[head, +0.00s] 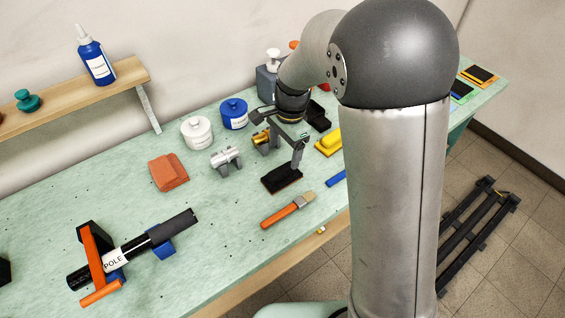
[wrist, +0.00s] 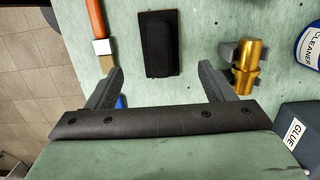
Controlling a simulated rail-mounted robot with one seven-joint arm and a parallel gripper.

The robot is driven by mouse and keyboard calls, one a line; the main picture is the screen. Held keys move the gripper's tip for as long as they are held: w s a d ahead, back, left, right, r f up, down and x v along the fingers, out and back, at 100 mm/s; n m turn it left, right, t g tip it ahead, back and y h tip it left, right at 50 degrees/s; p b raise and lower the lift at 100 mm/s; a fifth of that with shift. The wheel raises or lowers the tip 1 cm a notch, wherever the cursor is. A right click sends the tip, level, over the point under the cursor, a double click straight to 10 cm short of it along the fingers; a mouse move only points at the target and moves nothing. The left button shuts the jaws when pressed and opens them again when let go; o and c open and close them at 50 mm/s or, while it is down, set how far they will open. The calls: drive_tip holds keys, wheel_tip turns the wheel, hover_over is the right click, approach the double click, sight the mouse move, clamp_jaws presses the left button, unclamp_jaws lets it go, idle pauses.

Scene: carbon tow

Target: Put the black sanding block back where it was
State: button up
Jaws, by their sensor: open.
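The black sanding block (head: 283,179) lies on the green bench top, just beyond the brush. It shows in the wrist view (wrist: 159,43) as a dark rectangle with a raised grip, upright in the picture. My gripper (wrist: 160,72) is open and empty. In the wrist view its two fingers stand apart to the left and right, with the block ahead between their lines. In the head view my gripper (head: 281,155) is over the bench close to the block, one finger appearing just above it. I cannot tell the exact height gap.
A brush (head: 288,210) lies in front. A brass fitting (head: 262,141) and a silver fitting (head: 226,158) sit on grey cradles to the left. A clamped pole (head: 130,250) lies far left.

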drive_tip(key=s+d+r+n, duration=0.5)
drive_tip(key=s+d+r, duration=0.25)
drive_tip(key=s, duration=0.35)
drive_tip(key=s+d+f+n+t+h, duration=0.1)
drive_tip(key=s+d+n, duration=0.4)
drive_tip(key=s, duration=0.6)
drive_tip(key=shift+s+f+n, duration=0.15)
drive_tip(key=shift+f+n, duration=0.15)
drive_tip(key=shift+n, duration=0.4)
drive_tip(key=shift+d, duration=0.1)
